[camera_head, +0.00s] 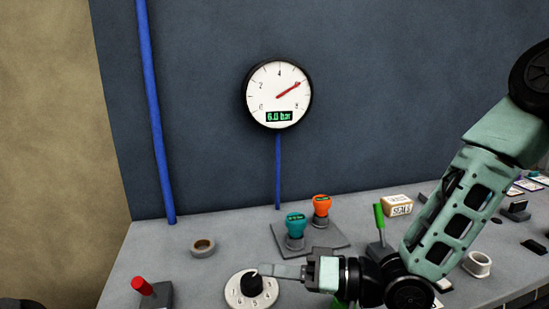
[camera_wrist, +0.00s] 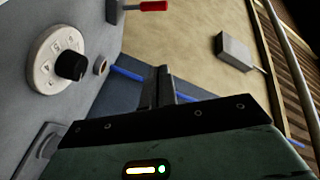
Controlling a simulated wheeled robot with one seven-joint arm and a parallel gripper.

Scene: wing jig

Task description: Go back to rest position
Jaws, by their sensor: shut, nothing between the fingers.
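My gripper (camera_head: 282,271) is shut and empty at the front of the grey bench. In the head view its fingertips reach the black knob of the white numbered dial (camera_head: 240,293); I cannot tell if they touch it. In the wrist view the shut fingers (camera_wrist: 162,85) point away from the camera, and the dial (camera_wrist: 45,62) with its black knob stands to their left, apart from them. My arm reaches in from the right and hides part of the bench.
Teal (camera_head: 296,227) and orange (camera_head: 321,206) knobs stand behind my gripper. A green lever (camera_head: 380,220) stands close to my arm. The wall gauge (camera_head: 278,94) reads 6.0 bar.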

